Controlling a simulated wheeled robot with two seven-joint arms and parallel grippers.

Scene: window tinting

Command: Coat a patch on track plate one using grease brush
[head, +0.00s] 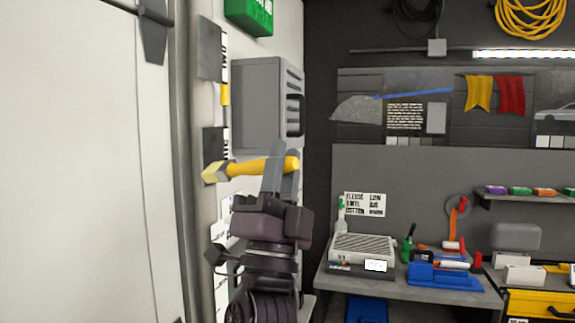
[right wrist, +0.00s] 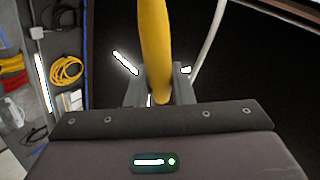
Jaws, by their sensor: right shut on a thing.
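My right gripper (head: 281,158) is shut on the yellow handle of the grease brush (head: 250,167), which is held about level. The handle also shows between the fingers in the right wrist view (right wrist: 153,40). The brush's pale bristle head (head: 214,171) points left, toward the wall strip beside the white door. Two plates are on that strip: a grey upper plate (head: 209,52) and a dark lower plate (head: 211,143), just above the bristle head. I cannot tell which is track plate one, or whether the bristles touch anything. My left gripper is out of view.
A large white door (head: 75,160) fills the left. A grey wall cabinet (head: 265,105) is behind the gripper. A workbench (head: 420,290) at right holds a grey device (head: 362,252) and blue tool holder (head: 445,275). A coiled yellow cable (head: 530,15) hangs above.

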